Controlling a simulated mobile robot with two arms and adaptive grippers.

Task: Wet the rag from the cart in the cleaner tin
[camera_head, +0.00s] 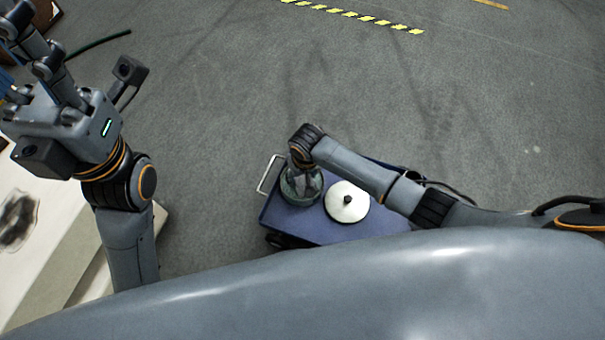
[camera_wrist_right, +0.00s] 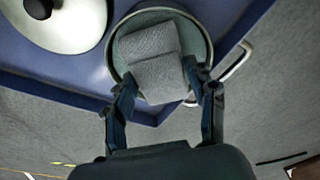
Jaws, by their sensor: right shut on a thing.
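A round grey-green tin (camera_head: 299,199) stands at the left end of the blue cart; its rim also shows in the right wrist view (camera_wrist_right: 117,66). My right gripper (camera_head: 304,172) points down over the tin. In the right wrist view the gripper (camera_wrist_right: 165,92) is shut on a grey folded rag (camera_wrist_right: 150,42). The rag lies within the outline of the tin's rim; how deep it sits and whether it touches liquid I cannot tell. My left gripper (camera_head: 28,55) is raised at the upper left, its fingers apart and empty, tips partly cut off.
The blue cart (camera_head: 285,221) carries a pale round lid with a black knob (camera_head: 347,201) right beside the tin. A metal handle (camera_head: 268,174) sticks out at the cart's left end. A pale table (camera_head: 75,245) stands at the left. The grey floor beyond the cart is clear.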

